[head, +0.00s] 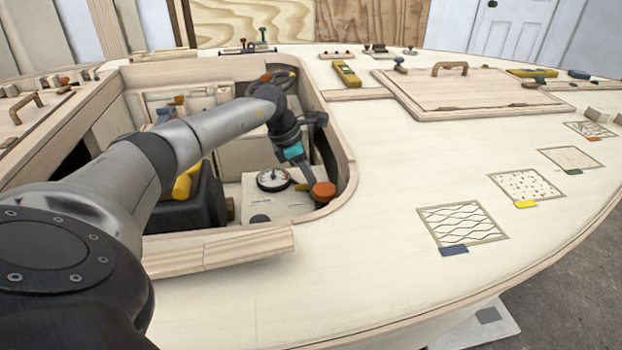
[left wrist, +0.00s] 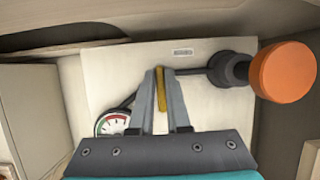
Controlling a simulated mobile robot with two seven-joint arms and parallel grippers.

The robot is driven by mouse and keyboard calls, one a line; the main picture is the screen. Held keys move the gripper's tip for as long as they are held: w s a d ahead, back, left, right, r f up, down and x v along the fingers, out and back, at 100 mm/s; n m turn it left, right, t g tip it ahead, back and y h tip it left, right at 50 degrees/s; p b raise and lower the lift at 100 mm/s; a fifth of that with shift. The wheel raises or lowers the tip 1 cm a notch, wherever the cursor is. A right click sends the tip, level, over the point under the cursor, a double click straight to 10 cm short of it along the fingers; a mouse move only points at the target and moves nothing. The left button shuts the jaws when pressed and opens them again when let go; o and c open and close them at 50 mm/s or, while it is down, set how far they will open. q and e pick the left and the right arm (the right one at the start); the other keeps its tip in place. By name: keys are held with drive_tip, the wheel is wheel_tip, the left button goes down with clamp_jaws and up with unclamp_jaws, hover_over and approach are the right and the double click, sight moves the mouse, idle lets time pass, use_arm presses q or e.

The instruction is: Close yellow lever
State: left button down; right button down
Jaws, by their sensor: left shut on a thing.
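The yellow lever (head: 302,187) is a small yellow bar on the pale panel inside the open cockpit in the head view. In the left wrist view the yellow lever (left wrist: 161,90) stands upright between the two grey fingers. My left gripper (head: 298,172) reaches down into the cockpit, and its fingers (left wrist: 162,100) are shut on the lever. The fingers partly hide the lever. My right gripper is in neither view.
A round dial gauge (head: 273,179) sits left of the lever. An orange knob (head: 323,191) on a dark stem is close on its right. The wooden cockpit rim (head: 346,170) curves around the panel. A black box (head: 185,205) stands to the left.

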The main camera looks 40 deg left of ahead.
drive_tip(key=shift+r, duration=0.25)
use_arm(q)
drive_tip(key=c, duration=0.9)
unclamp_jaws()
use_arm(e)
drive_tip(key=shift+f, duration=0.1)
use_arm(q)
drive_tip(key=shift+r, duration=0.1)
drive_tip(key=shift+a+r, duration=0.1)
drive_tip(key=shift+r, duration=0.15)
drive_tip(key=shift+p+v, duration=2.9)
drive_tip(key=shift+v, duration=4.35)
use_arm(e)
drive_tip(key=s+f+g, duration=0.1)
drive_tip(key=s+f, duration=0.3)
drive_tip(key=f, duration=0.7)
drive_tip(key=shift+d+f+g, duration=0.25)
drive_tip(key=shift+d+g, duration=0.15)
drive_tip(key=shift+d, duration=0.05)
